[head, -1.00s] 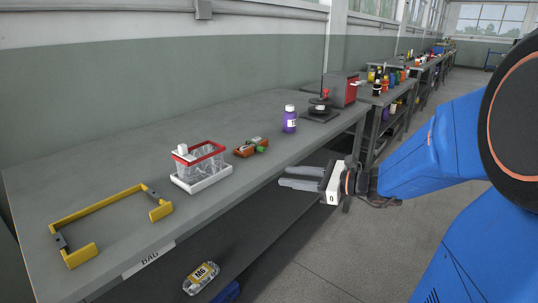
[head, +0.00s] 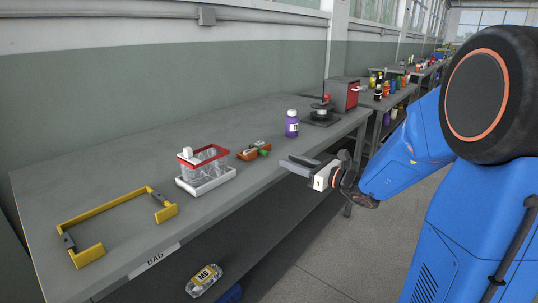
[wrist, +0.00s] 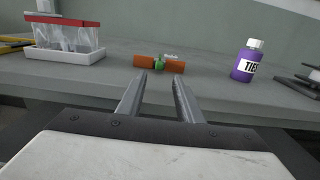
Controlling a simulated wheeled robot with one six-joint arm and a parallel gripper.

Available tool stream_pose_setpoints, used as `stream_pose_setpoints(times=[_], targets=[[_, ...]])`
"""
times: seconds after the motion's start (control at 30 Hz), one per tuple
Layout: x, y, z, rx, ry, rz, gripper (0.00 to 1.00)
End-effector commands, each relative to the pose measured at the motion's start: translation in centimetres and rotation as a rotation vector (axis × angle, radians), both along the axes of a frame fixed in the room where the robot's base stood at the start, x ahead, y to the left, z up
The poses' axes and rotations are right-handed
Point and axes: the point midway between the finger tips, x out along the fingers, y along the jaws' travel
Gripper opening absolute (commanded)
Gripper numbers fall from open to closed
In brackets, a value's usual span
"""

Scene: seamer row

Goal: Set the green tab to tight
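The green tab (head: 264,153) sits on the near side of a small orange-brown block (head: 247,155) on the bench. In the wrist view the green tab (wrist: 159,62) shows at the middle of the orange block (wrist: 142,62), with a pale label or part beside it. Its exact setting is too small to read. My gripper (head: 298,162) is at the bench's front edge, to the right of the block. In the wrist view its two fingers (wrist: 158,88) are apart with nothing between them, pointing toward the tab, which lies beyond their tips.
A purple bottle marked TIES (head: 291,125) stands right of the block. A red-rimmed holder with a clear bag in a white tray (head: 210,182) is on the left. A yellow frame (head: 105,205) lies farther left. A dark seamer-like device (head: 321,117) stands farther back.

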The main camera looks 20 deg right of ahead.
Motion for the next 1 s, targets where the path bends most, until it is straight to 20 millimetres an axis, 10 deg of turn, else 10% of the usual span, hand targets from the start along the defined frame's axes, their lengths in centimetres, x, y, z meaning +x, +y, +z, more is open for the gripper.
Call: stream_pose_setpoints(times=[0.6, 1.0], targets=[[7.3, 5.3, 0.0, -0.001, 0.001, 0.002, 0.33], [8.1, 5.9, 0.0, 0.0, 0.0, 0.0, 0.33]])
